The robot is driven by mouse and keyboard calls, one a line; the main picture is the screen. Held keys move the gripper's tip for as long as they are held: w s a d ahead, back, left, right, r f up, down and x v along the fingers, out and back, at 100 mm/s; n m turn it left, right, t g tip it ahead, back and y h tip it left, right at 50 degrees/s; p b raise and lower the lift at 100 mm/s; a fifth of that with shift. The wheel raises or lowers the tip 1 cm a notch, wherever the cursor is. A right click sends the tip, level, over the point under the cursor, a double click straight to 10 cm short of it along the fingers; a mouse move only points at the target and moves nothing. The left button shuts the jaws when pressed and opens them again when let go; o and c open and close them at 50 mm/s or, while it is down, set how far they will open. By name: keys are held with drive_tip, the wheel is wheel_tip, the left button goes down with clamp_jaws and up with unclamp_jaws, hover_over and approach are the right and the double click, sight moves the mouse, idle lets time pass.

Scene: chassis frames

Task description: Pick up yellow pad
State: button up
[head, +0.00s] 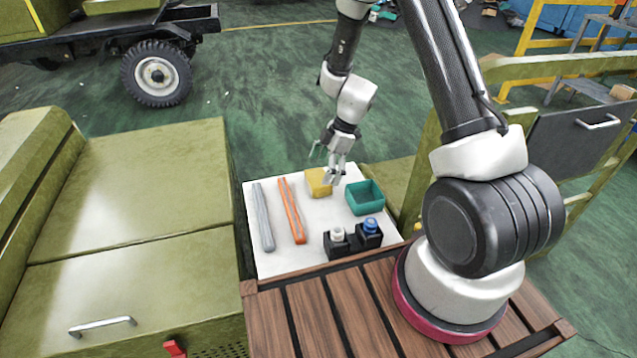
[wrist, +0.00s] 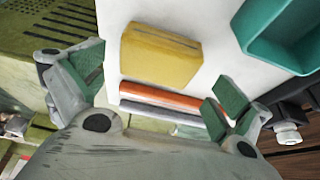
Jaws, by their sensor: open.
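The yellow pad (head: 318,183) is a small block lying on the white board at its far part, left of the teal bin. It also shows in the wrist view (wrist: 160,55), just beyond my fingertips and between their lines. My gripper (head: 335,165) is above the pad at its far right side in the head view. In the wrist view my gripper (wrist: 165,85) has its green-padded fingers spread wide with nothing between them. I cannot tell the exact height of the fingertips above the pad.
The white board (head: 270,263) also bears an orange bar (head: 291,210), a grey bar (head: 263,217), a teal open bin (head: 365,198) and two black holders, one with a white top (head: 337,236) and one with a blue top (head: 370,225). Green cabinets (head: 150,190) stand at left.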

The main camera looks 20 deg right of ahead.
sight(319, 177)
drive_tip(key=x, duration=0.4)
drive_tip(key=shift+w, duration=0.1)
drive_tip(key=c, duration=0.9)
drive_tip(key=shift+o, duration=0.2)
wheel_tip(319, 177, up, 10)
drive_tip(key=shift+f, duration=0.1)
